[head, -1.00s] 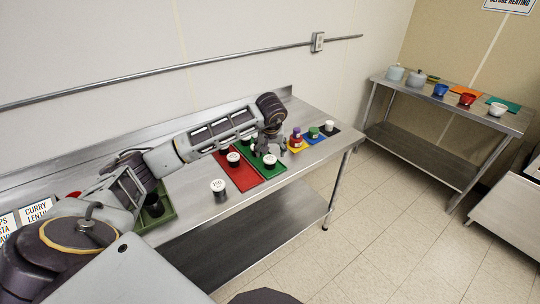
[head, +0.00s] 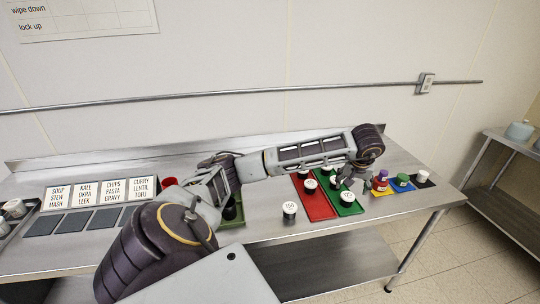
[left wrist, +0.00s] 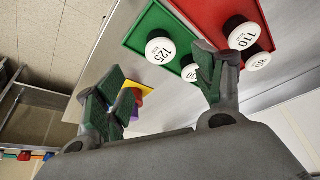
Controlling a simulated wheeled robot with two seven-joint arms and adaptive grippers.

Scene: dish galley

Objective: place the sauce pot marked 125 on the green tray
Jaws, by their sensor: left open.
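The sauce pot marked 125 (left wrist: 160,48) has a white lid and dark body. It stands on the green tray (left wrist: 137,40) in the left wrist view. In the head view this appears to be the front pot (head: 347,198) on the green tray (head: 352,209), upright. A second white-lidded pot (left wrist: 190,70) stands beside it on the tray, its mark unclear. My left gripper (head: 351,183) is open and empty, over the back right part of the green tray. Its fingers (left wrist: 160,82) are apart from the 125 pot. My right gripper is not in view.
The red tray (head: 318,208) beside it holds white-lidded pots, one marked 110 (left wrist: 243,33). A pot marked 150 (head: 290,210) stands on bare counter. Labelled cards stand at left.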

